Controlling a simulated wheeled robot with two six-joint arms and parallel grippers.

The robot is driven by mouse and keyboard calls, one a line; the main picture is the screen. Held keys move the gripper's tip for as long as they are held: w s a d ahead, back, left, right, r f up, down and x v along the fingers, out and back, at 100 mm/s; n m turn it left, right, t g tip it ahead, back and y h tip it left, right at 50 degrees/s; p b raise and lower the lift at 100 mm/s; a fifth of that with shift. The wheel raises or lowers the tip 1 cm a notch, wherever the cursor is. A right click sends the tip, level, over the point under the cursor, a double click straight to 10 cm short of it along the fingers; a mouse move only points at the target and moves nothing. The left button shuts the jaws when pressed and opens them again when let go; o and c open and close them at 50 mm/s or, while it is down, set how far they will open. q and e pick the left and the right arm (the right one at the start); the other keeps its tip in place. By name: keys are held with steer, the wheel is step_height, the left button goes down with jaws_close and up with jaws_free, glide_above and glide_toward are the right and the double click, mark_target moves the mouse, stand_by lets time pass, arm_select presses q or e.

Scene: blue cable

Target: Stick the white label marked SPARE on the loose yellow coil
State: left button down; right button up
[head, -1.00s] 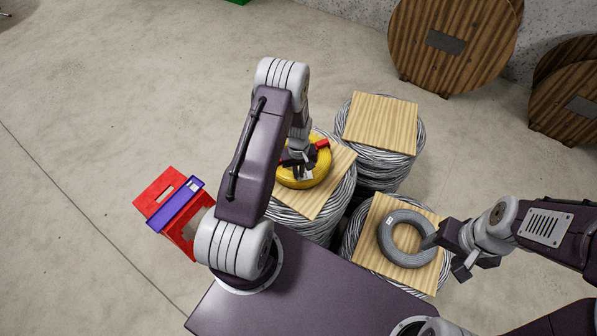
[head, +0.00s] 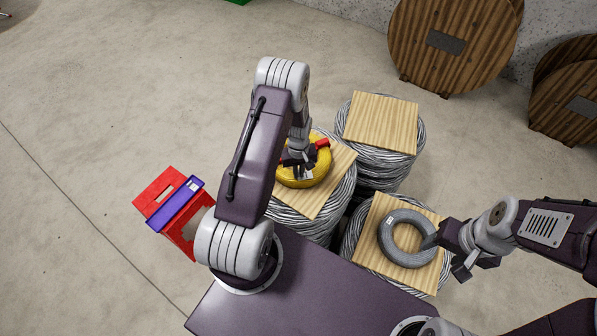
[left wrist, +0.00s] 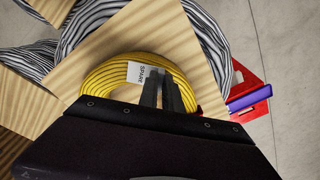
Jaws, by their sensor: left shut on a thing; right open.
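The yellow coil (head: 324,163) lies on a wooden board (head: 326,200) on top of a grey cable drum. The white label marked SPARE (left wrist: 141,72) shows at the fingertips, over the yellow coil, which also fills the middle of the left wrist view (left wrist: 105,75). My left gripper (head: 300,166) is above the coil, shut on the label. Whether the label touches the coil I cannot tell. My right gripper (head: 455,250) is open beside a grey coil (head: 388,243), with nothing visible in it.
The grey coil lies on another board (head: 372,255) at the right. A bare board (head: 380,122) tops the drum behind. A red box with a purple piece (head: 176,206) stands on the floor at left. Large wooden reels (head: 445,42) stand at the back.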

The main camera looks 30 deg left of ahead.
arm_select(q)
steer(key=c, duration=1.3)
jaws_free()
steer(key=shift+r+p, duration=2.65)
steer(key=shift+r, duration=0.85)
